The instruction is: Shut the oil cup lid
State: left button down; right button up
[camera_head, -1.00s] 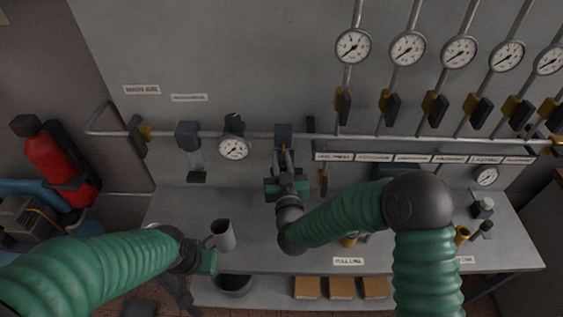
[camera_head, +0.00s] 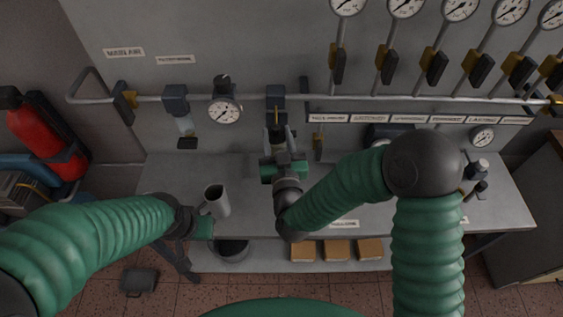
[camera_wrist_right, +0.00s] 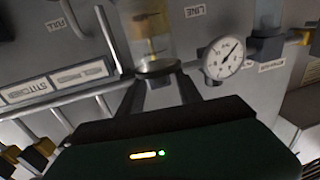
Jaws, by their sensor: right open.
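The oil cup (camera_head: 275,115) hangs below the pipe on the back panel, under a dark blue-grey block (camera_head: 275,93).
A round gauge (camera_head: 224,111) and another filter unit (camera_head: 178,105) hang on the pipe (camera_head: 400,99) left of the cup. Yellow-black valves (camera_head: 433,67) stand to the right. The grey bench (camera_head: 160,180) lies below, with a red extinguisher (camera_head: 45,140) at far left.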

jog(key=s+d+p, duration=0.1)
jog(key=s+p, duration=0.4)
jog(key=s, duration=0.6)
jog(key=shift+d, duration=0.15)
jog(key=shift+w, duration=0.15)
